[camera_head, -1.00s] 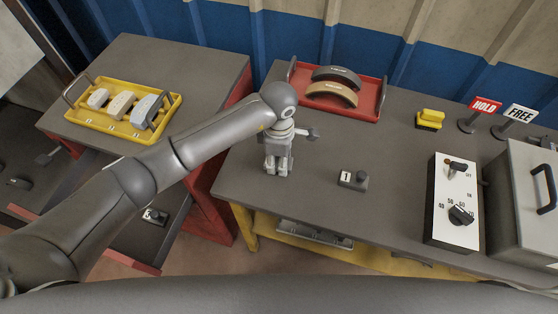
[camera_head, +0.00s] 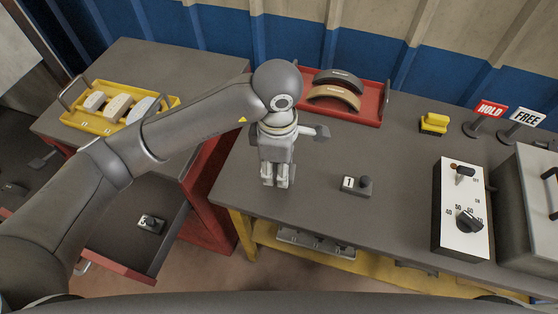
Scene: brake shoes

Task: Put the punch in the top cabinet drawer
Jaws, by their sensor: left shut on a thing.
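My left gripper (camera_head: 277,183) points down over the middle grey table, near its left front part. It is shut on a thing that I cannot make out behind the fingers. I cannot pick out the punch for sure. A small black block with a knob and a "1" label (camera_head: 348,184) sits on the table to the right of the gripper, apart from it. An open drawer (camera_head: 120,272) of the red cabinet (camera_head: 208,205) shows at the lower left. In it lies a small dark knobbed piece with a label (camera_head: 151,224). My right gripper is not in view.
A yellow tray (camera_head: 108,128) with pale brake shoes stands on the cabinet top. A red tray (camera_head: 372,116) with two curved shoes is at the back of the table. A yellow block (camera_head: 433,123), HOLD (camera_head: 488,109) and FREE (camera_head: 526,118) signs, and a control box (camera_head: 460,210) stand right.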

